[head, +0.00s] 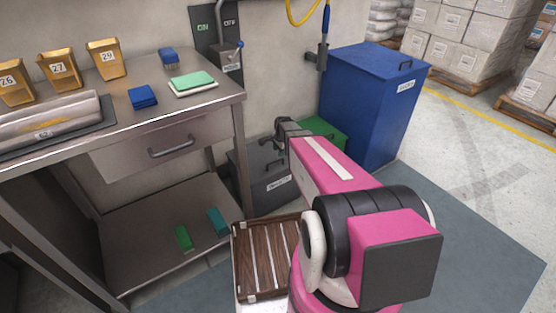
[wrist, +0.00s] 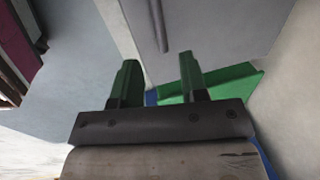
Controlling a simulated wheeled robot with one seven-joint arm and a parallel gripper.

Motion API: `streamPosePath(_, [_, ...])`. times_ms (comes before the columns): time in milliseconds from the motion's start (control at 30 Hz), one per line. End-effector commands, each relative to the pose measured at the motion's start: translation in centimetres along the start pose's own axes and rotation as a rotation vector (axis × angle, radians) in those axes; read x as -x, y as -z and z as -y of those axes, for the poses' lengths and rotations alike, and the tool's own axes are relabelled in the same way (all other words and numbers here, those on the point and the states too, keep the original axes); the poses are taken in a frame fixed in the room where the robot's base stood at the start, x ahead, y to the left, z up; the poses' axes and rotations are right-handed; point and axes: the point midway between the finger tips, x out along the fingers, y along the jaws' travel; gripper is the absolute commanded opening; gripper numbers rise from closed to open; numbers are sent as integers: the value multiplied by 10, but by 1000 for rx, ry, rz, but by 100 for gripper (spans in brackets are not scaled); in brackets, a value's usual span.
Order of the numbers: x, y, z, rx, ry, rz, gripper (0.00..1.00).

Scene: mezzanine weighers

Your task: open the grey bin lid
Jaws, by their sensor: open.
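The grey bin (head: 262,182) stands on the floor beside the bench, with a white label on its front. Its lid looks shut in the head view, though my gripper and arm cover part of it. In the wrist view the grey lid (wrist: 225,28) fills the top, with a dark bar handle (wrist: 158,25) on it. My gripper (head: 278,138) is above the bin. In the wrist view its two green fingers (wrist: 158,68) are open and empty, pointing towards the handle. The handle lies beyond the fingertips, and I see no contact.
A green bin (head: 328,130) stands just behind, partly hidden by my arm. A tall blue bin (head: 365,110) stands to its right. The steel bench (head: 215,100) is on the left. A slatted brown crate (head: 240,265) is in front. Floor at the right is clear.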

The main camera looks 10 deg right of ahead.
Motion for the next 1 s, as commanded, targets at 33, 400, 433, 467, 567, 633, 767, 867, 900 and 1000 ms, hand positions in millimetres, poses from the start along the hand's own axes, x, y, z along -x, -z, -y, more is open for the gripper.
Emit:
streamPosePath(33, [-12, 1, 1, 0, -1, 1, 40])
streamPosePath(400, [-62, 0, 1, 2, -1, 1, 40])
streamPosePath(433, [-64, 0, 0, 2, -1, 1, 40])
streamPosePath(467, [-66, 0, 0, 2, 0, 0, 40])
streamPosePath(567, [-69, 0, 0, 2, 0, 0, 40])
streamPosePath(633, [-69, 0, 0, 2, 1, 0, 40])
streamPosePath(767, [-69, 0, 0, 2, 1, 0, 40])
streamPosePath(867, [-69, 0, 0, 2, 0, 0, 27])
streamPosePath(900, [-69, 0, 0, 2, 0, 0, 14])
streamPosePath(1000, [-69, 0, 0, 2, 0, 0, 0])
